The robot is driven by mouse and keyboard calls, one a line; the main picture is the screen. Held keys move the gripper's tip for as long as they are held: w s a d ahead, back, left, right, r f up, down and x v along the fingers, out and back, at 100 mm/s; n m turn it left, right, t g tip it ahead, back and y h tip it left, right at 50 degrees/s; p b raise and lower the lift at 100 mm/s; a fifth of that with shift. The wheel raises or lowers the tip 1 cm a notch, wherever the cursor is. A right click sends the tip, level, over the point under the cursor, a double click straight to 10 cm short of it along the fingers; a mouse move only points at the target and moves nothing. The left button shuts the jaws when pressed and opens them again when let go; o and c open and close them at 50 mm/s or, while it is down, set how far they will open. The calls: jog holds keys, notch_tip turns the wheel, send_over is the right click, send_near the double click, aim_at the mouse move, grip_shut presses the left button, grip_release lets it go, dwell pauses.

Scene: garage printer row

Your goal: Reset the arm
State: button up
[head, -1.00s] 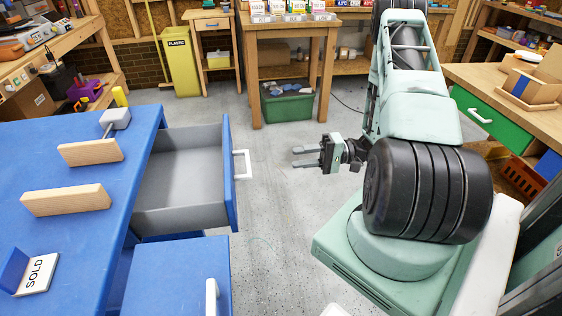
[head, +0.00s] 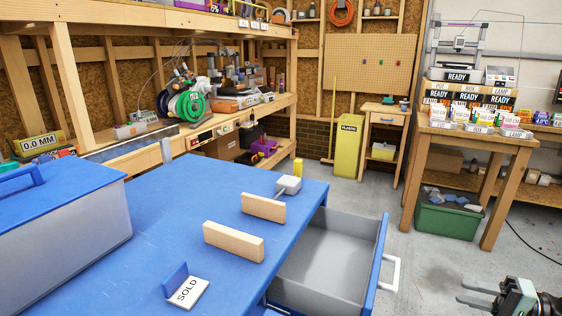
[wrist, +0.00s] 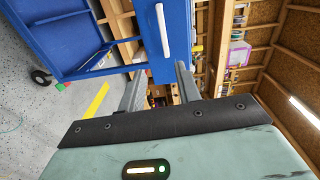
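My gripper (head: 462,292) shows at the lower right edge of the head view, its two grey fingers apart with nothing between them. It points left, toward the open drawer (head: 325,262) of the blue workbench (head: 150,215), with a clear gap between them. The rest of my arm is out of the head view. In the wrist view the two fingers (wrist: 159,72) are also apart and empty. A blue front with a white handle (wrist: 162,30) shows beyond them.
The drawer's white handle (head: 391,274) juts out near my gripper. Two wooden blocks, a small grey mallet-like item (head: 289,184) and a SOLD sign (head: 187,290) sit on the workbench. A wooden table (head: 455,136) with a green bin (head: 447,220) below stands behind. Bare floor lies between.

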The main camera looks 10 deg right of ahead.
jog(key=w+r+n+h, duration=0.35)
jog(key=w+h, duration=0.45)
jog(key=w, duration=0.6)
jog(key=a+r+n+g+h, duration=0.2)
jog(key=a+r+h, duration=0.2)
jog(key=r+h, duration=0.2)
jog(key=s+a+r+n+g+p, duration=0.1)
jog(key=s+a+r+n+g, duration=0.1)
jog(key=s+a, duration=0.7)
jog(key=s+a+r+n+g+p, duration=0.1)
jog(key=s+a+r+n+g, duration=0.2)
jog(key=s+a, duration=0.6)
jog(key=s+a+r+n+g+p, duration=0.1)
jog(key=s+a+r+n+g, duration=0.2)
jog(key=s+a, duration=0.6)
jog(key=a+r+n, duration=0.1)
jog(key=a+r, duration=0.1)
jog(key=a, duration=0.3)
jog(key=shift+y, duration=0.4)
